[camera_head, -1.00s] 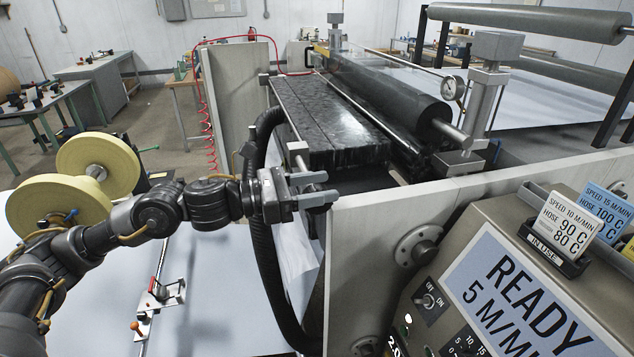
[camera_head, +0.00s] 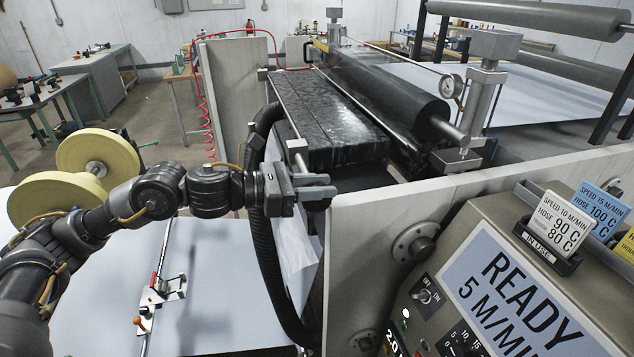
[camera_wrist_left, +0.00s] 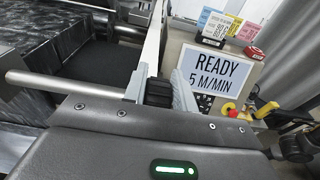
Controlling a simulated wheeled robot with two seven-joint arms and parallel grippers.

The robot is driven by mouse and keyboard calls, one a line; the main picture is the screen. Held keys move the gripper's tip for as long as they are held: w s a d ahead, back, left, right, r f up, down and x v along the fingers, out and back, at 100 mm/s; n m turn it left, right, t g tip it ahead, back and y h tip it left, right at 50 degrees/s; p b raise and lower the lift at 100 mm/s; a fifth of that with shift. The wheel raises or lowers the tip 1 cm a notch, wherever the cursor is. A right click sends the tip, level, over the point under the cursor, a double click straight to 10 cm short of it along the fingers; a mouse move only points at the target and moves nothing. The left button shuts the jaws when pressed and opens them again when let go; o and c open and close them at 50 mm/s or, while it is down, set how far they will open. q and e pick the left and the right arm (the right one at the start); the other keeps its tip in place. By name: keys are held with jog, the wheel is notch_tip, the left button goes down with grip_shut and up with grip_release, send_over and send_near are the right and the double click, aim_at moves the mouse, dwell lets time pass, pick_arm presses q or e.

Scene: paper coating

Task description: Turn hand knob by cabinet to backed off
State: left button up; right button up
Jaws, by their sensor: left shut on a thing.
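My left gripper (camera_head: 322,186) is beside the pale machine side panel, left of the control cabinet (camera_head: 460,220). In the left wrist view, my left gripper (camera_wrist_left: 159,82) has its two grey fingers on either side of a black ribbed hand knob (camera_wrist_left: 158,93), and it is shut on it. In the head view, the knob is mostly hidden by the fingers; only a dark part shows just below them. A metal rod (camera_wrist_left: 70,85) runs in from the left toward the fingers in the wrist view. The knob's setting cannot be read. My right gripper is not in view.
A black hose (camera_head: 258,240) hangs close below my left wrist. The side panel (camera_head: 400,210) stands right of the gripper. A dark roller (camera_head: 400,90) and black trough (camera_head: 330,120) lie behind. The cabinet's sign (camera_head: 525,290) reads READY 5 M/MIN.

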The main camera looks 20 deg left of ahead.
pick_arm(q)
jog(key=o, duration=1)
jog(key=shift+a, duration=0.1)
jog(key=shift+s+a+f+b, duration=0.1)
jog(key=shift+s+a+b, duration=0.05)
jog(key=shift+a+b, duration=0.15)
jog(key=b+v, duration=0.5)
jog(key=v, duration=0.5)
jog(key=shift+s, duration=0.1)
